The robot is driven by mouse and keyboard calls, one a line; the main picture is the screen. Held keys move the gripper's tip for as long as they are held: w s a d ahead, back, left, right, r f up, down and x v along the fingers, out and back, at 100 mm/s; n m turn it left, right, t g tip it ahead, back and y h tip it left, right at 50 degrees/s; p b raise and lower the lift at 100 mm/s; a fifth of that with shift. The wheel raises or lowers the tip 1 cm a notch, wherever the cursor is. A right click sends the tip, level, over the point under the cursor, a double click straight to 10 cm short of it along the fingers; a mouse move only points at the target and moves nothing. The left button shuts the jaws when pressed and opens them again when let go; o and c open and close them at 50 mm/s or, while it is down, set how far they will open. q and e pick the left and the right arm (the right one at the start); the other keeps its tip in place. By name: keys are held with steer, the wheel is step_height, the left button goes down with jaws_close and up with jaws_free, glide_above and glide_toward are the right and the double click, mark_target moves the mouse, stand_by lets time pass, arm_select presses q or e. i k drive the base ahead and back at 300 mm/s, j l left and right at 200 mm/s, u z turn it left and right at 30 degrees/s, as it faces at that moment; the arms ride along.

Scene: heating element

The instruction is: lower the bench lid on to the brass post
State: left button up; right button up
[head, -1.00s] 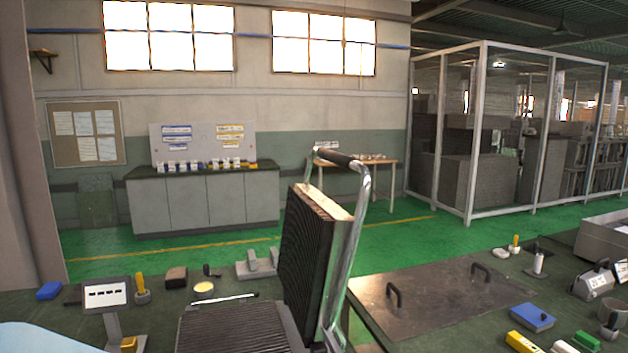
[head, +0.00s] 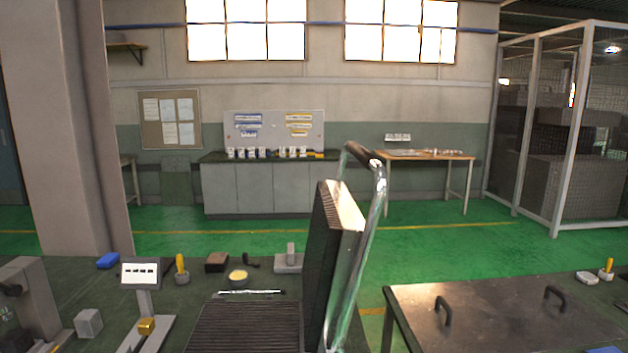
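A ribbed dark lid (head: 332,265) stands open, nearly upright, in the middle of the head view. A bent chrome bar with a dark grip (head: 362,153) rises beside it on the right. A ribbed dark lower plate (head: 245,328) lies flat at its foot, cut off by the lower edge. A small brass-coloured piece (head: 147,326) sits on a grey stand left of the lower plate, apart from the lid. I cannot tell whether it is the brass post. Neither of my grippers is in view.
A metal plate with two black handles (head: 500,312) lies at the right. Left on the bench are a small display (head: 140,273), a yellow-handled tool (head: 180,267), a blue block (head: 108,260) and a grey block (head: 89,323). A pillar (head: 70,130) stands at the left.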

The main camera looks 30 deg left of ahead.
mark_target(340, 241)
steer(key=i+l+u, duration=0.15)
steer(key=u, duration=0.2)
steer(key=i+l+u, duration=0.2)
steer(key=u, duration=0.15)
steer(key=i+l+u, duration=0.1)
steer(key=l+u, duration=0.15)
steer(key=u, duration=0.15)
